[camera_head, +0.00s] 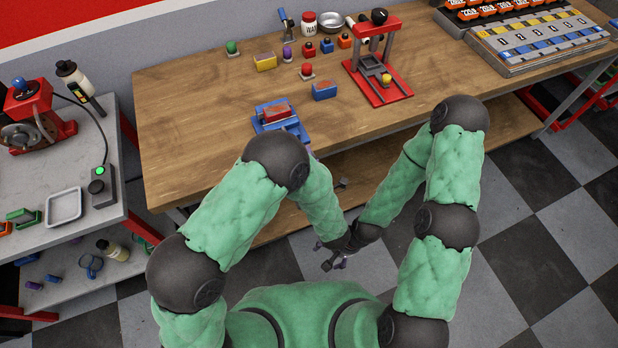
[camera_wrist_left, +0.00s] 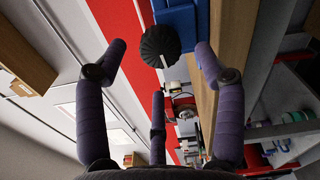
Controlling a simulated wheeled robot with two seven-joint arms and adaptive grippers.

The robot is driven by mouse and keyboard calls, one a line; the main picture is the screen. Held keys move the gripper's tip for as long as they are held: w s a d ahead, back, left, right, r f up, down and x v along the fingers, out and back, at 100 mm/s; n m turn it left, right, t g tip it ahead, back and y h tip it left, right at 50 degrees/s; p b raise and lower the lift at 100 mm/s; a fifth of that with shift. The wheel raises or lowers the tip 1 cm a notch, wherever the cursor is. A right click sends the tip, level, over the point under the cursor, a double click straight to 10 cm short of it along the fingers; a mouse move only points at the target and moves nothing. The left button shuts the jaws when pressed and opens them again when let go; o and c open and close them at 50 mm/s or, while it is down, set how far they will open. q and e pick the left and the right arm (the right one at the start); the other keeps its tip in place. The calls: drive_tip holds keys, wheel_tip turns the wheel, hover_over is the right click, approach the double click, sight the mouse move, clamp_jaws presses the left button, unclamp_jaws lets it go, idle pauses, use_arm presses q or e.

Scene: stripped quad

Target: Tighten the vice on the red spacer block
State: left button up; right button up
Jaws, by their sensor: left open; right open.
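The blue vice (camera_head: 292,126) sits at the front edge of the wooden bench. The red spacer block (camera_head: 276,112) shows at its jaws; I cannot tell how tightly it sits. In the left wrist view a dark ribbed knob (camera_wrist_left: 160,44) stands in front of a blue body (camera_wrist_left: 184,22). My left gripper (camera_wrist_left: 160,64) is open, its fingers spread around the knob; contact is unclear. In the head view I cannot make out the left fingers. My right gripper (camera_head: 334,258) is open and empty, low in front of the bench, apart from the vice.
Beside the vice are a blue block (camera_head: 324,91), a yellow block (camera_head: 264,62) and a red press stand (camera_head: 392,92). A grey side table (camera_head: 80,165) with a red machine (camera_head: 38,110) stands left. The bench left of the vice is clear.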

use_arm(q)
drive_tip(key=v, duration=0.8)
drive_tip(key=shift+s, duration=0.1)
idle(0.4)
